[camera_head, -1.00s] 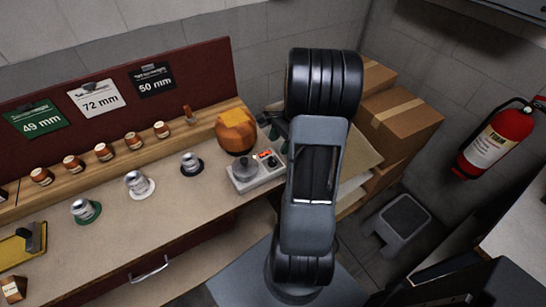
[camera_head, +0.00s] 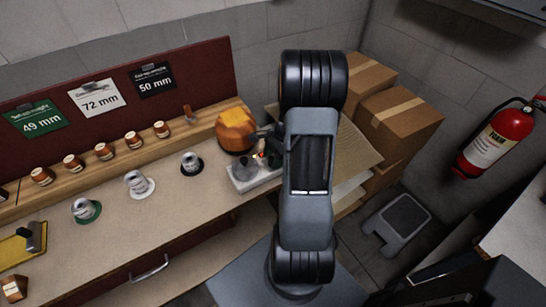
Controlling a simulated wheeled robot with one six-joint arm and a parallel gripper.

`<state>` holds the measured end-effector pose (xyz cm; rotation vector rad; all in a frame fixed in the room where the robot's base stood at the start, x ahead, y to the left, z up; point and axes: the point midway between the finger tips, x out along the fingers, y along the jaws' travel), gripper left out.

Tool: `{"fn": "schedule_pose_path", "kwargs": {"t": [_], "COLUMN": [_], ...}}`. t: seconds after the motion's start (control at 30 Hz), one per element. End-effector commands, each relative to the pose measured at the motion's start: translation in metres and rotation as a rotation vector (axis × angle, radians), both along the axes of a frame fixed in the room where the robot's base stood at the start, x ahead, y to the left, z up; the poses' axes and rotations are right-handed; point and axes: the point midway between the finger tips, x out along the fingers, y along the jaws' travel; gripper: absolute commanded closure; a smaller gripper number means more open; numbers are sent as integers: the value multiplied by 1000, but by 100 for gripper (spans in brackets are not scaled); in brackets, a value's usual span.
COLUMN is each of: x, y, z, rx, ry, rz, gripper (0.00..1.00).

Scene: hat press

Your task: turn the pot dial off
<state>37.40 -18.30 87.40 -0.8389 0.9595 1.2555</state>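The pot (camera_head: 235,125) is a rounded orange-brown vessel at the back of the bench, left of my arm. Just in front of it is a pale control box (camera_head: 264,178) with a round grey dial (camera_head: 244,168) on top. A small orange-red part shows on the box beside the dial, partly covered. My gripper (camera_head: 264,148) is dark and partly hidden by my arm. It is over the back right part of the box, close to the pot's right side. I cannot tell whether it touches anything or how far its fingers are apart.
Silver weights on coloured bases, such as the one on black (camera_head: 191,163), stand along the bench (camera_head: 170,205). Small brown-and-white jars (camera_head: 161,129) line the wooden ledge behind. Cardboard boxes (camera_head: 405,125), a grey step stool (camera_head: 400,222) and a fire extinguisher (camera_head: 497,140) are to the right.

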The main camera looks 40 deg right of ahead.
Motion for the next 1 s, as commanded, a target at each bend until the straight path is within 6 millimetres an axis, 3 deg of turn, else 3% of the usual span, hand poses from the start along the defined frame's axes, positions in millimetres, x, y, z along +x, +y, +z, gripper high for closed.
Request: {"fn": "schedule_pose_path", "kwargs": {"t": [0.43, 0.73, 1.0], "x": [0, 0, 2], "y": [0, 0, 0], "z": [0, 0, 1], "rx": [0, 1, 0], "ry": [0, 1, 0], "rz": [0, 56, 256], "gripper": [88, 88, 88]}}
